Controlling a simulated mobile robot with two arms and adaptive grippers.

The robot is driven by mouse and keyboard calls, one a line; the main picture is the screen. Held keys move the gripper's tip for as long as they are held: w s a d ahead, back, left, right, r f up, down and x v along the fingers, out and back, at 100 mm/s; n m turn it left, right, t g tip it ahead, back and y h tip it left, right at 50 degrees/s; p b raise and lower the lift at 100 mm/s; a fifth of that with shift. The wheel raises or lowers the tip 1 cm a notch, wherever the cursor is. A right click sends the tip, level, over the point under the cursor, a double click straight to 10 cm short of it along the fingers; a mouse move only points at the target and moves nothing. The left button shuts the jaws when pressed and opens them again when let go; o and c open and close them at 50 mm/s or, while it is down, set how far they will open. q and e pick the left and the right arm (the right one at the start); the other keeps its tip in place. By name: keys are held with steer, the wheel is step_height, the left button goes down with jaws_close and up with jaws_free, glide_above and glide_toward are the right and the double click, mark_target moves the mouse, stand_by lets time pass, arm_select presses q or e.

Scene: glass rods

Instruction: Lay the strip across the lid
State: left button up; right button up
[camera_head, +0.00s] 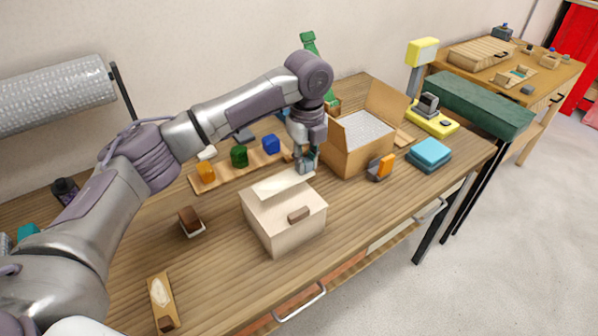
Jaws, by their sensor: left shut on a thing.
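A cream-white box (272,228) stands closed on the wooden table near the middle of the view, with a small brown piece on its front. A pale strip (280,186) shows over the box's lid (290,202), towards its back edge. Whether the strip touches the lid I cannot tell. My left gripper (305,168) points down at the back right corner of the box and is shut on the strip's right end. Its fingertips partly hide that end. My right gripper is not in view.
An open cardboard box (352,155) stands close behind and right of my left gripper. A wooden board (222,178) with colored blocks lies behind the white box. A blue stack (430,153) and a yellow scale (434,122) are farther right. The table's front right is clear.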

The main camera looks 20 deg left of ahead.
mark_target(300, 185)
arm_select(q)
steer(key=shift+s+a+f, duration=0.1)
steer(key=shift+a+f, duration=0.35)
steer(key=shift+a, duration=0.15)
step_height(300, 185, down, 3)
steer(key=shift+f+p, duration=0.1)
steer(key=shift+p, duration=0.5)
steer(key=shift+f, duration=0.45)
steer(key=o, duration=0.8)
steer(key=shift+f, duration=0.1)
